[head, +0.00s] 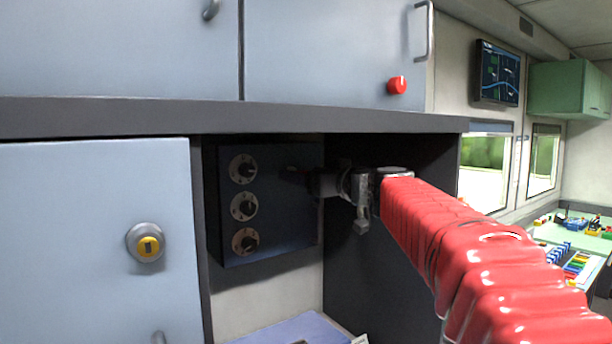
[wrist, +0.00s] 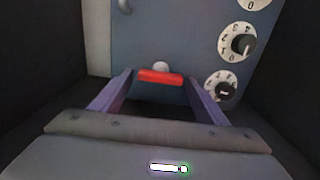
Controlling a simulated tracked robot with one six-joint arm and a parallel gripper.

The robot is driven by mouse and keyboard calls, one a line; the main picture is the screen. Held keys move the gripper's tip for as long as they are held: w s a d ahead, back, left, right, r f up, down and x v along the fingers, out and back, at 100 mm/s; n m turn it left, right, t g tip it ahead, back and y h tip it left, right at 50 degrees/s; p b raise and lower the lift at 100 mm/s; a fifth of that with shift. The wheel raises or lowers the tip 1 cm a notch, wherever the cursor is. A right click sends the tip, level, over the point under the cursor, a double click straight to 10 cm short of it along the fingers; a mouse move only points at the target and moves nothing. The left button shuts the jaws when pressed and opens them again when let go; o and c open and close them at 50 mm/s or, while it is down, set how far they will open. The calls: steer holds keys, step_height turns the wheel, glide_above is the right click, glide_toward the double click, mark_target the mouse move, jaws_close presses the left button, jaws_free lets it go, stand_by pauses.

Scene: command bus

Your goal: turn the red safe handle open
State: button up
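The safe is a dark blue box (head: 280,225) with three dials, set in the open recess under the cabinets. Its front also shows in the wrist view (wrist: 185,40). The red handle (wrist: 160,78) is a short bar lying level in the wrist view, with a pale round knob just above it. My gripper (wrist: 160,80) is open, its two fingertips on either side of the handle, close to the bar's ends. I cannot tell whether they touch it. In the head view my gripper (head: 305,180) is at the safe's right part, in shadow, and the handle is hardly visible.
Dials (wrist: 237,42) sit to the right of the handle in the wrist view. The recess has a dark right wall (head: 380,280) and a shelf edge (head: 230,118) above.

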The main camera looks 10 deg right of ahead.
steer(key=c, duration=0.8)
steer(key=shift+m, duration=0.4)
steer(key=shift+w+d+f+m, duration=0.1)
steer(key=shift+m, duration=2.75)
steer(key=shift+s+d+f+m, duration=0.1)
steer(key=shift+f+m, duration=0.05)
steer(key=shift+m, duration=2.65)
steer(key=shift+w+d+f+m, duration=0.1)
steer(key=shift+m, duration=2.75)
